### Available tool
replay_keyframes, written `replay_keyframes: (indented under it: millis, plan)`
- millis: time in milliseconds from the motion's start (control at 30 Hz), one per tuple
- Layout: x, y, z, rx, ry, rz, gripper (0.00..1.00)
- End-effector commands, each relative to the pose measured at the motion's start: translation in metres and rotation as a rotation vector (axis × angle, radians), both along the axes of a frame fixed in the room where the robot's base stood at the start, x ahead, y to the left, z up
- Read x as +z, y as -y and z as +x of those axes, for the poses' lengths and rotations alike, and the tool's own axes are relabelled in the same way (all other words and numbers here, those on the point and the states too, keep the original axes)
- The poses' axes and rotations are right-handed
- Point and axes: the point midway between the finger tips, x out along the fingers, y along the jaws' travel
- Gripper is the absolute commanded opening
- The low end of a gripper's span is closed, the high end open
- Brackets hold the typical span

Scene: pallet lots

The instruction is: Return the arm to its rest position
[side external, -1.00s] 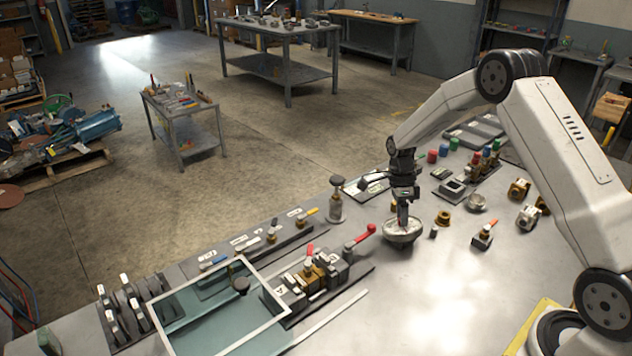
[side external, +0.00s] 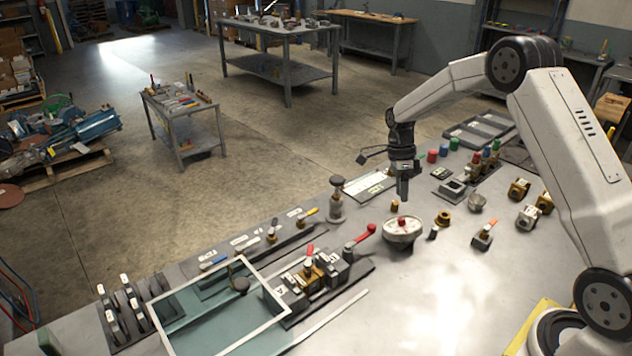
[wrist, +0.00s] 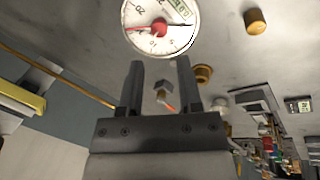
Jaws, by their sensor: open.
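My gripper (side external: 402,190) hangs above the table, pointing down, a little behind and above a round dial gauge (side external: 402,232). It is apart from the gauge and nothing shows between its fingers. The gauge has a white face with a red knob at its centre and lies face up on the table. In the wrist view my gripper (wrist: 160,85) shows two separated dark fingers. The gauge (wrist: 160,27) shows beyond the fingertips there, partly cut by the top edge.
Brass fittings (side external: 443,218) and a small orange-handled valve (side external: 483,238) lie right of the gauge. A red-lever valve assembly (side external: 345,262) and a white-framed tray (side external: 172,325) stand to the left. A grey post with a knob (side external: 337,203) stands close by. The front right tabletop is clear.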

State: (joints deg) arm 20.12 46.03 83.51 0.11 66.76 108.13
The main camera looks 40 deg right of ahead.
Motion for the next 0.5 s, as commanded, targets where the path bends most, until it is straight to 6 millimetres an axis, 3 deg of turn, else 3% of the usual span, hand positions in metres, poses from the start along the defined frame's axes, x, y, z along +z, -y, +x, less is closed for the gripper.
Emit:
replay_keyframes:
  millis: [167,500]
  plan:
    - [0.0109,0.0012,0.0029,0.000,0.001,-0.001,0.45]
    - [0.0120,0.0011,0.0030,0.001,0.000,0.000,0.45]
